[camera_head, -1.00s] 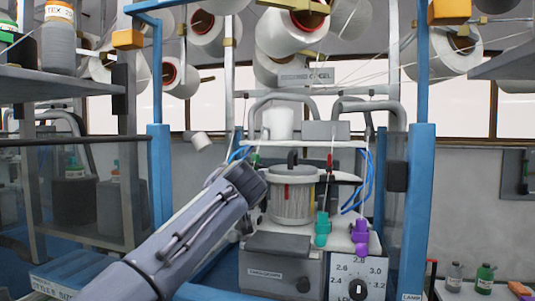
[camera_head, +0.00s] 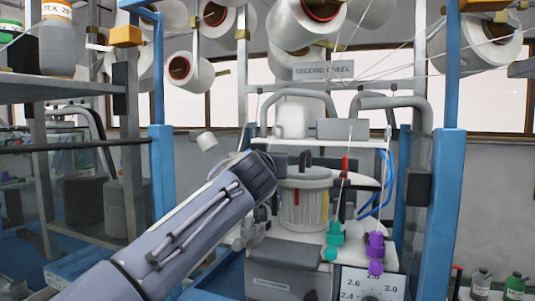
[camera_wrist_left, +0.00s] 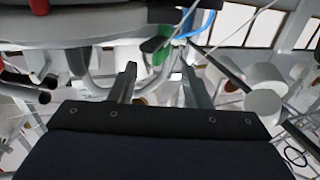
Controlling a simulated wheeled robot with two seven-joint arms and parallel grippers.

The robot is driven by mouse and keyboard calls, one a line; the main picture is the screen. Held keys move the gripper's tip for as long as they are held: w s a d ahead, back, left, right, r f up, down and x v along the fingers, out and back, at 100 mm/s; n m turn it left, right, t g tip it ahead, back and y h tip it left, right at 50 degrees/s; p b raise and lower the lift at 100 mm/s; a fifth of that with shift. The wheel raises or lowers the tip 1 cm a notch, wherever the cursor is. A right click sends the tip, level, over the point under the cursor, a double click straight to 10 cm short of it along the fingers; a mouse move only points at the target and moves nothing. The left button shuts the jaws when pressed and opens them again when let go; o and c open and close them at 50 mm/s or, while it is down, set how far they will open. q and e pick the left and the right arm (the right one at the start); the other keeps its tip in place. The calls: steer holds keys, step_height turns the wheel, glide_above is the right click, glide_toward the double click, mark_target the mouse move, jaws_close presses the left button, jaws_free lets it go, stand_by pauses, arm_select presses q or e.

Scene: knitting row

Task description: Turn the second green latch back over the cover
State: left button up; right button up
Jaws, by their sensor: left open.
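A dark green latch (camera_wrist_left: 155,42) shows in the left wrist view at the rim of a large pale round part, just beyond my left gripper (camera_wrist_left: 160,78). The two fingers are apart with nothing between them, one on each side below the latch; I see no contact. In the head view my left arm reaches up to the left side of the machine, and its forearm hides the gripper and the latch. A grey-lidded ribbed canister (camera_head: 305,205) stands right of it. Which part is the cover is unclear. My right gripper is out of view.
A teal clip (camera_head: 334,240) and a purple clip (camera_head: 375,252) hang at the machine's front right. Blue posts (camera_head: 447,200) flank the machine. White yarn cones (camera_head: 187,72) and taut threads are above. A blue tube and a white cylinder (camera_wrist_left: 263,104) lie near my fingers.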

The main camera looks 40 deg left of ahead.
arm_select(q)
steer(key=p+x, duration=0.1)
steer(key=x, duration=0.4)
steer(key=shift+w+a+p, duration=0.15)
steer(key=shift+p, duration=0.2)
steer(key=shift+w+a+f, duration=0.15)
steer(key=shift+w, duration=0.1)
